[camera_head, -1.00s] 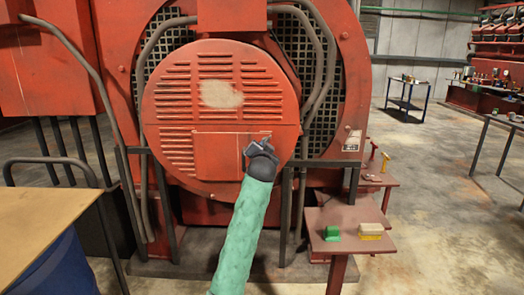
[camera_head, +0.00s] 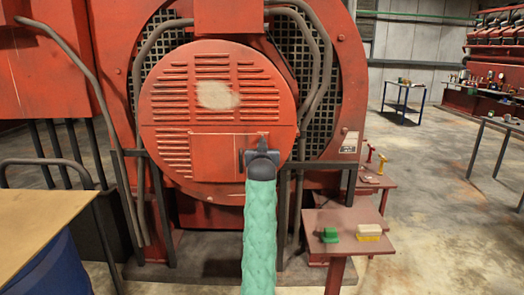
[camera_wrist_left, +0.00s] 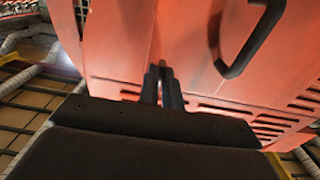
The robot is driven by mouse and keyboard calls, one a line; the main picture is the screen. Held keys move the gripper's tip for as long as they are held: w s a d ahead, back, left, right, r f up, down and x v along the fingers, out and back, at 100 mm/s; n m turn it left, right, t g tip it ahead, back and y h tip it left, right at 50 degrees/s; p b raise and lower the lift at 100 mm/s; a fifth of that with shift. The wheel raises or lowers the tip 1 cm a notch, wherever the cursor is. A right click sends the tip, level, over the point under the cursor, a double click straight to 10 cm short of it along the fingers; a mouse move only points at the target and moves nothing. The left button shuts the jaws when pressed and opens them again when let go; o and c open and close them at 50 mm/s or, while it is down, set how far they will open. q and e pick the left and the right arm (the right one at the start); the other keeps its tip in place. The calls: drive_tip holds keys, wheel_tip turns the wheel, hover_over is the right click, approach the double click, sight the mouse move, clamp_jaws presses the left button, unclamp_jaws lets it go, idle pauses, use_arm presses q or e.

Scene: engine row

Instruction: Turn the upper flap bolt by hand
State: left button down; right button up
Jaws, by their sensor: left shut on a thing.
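The flap (camera_head: 214,160) is a red rectangular panel low on the round louvred cover (camera_head: 175,100) of the red machine. My left gripper (camera_head: 262,148) is at the flap's right side, and its arm in a green sleeve comes up from the bottom of the head view. In the left wrist view my left gripper (camera_wrist_left: 161,82) has its two dark fingers close together against the red panel. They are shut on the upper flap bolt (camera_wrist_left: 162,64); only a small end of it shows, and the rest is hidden. A dark bar handle (camera_wrist_left: 252,40) stands on the panel to the right. My right gripper is not in view.
A small red side table (camera_head: 325,220) at the right holds a green block (camera_head: 330,235) and a yellow and cream brush-like block (camera_head: 369,233). A tan bench top (camera_head: 35,225) stands at the left. Dark pipes (camera_head: 297,190) run beside the cover.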

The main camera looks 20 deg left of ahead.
use_arm(q)
drive_tip(key=shift+r, duration=0.15)
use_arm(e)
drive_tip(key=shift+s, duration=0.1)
use_arm(q)
drive_tip(key=c, duration=1.6)
unclamp_jaws()
drive_tip(key=shift+w, duration=0.1)
drive_tip(key=shift+f, duration=0.2)
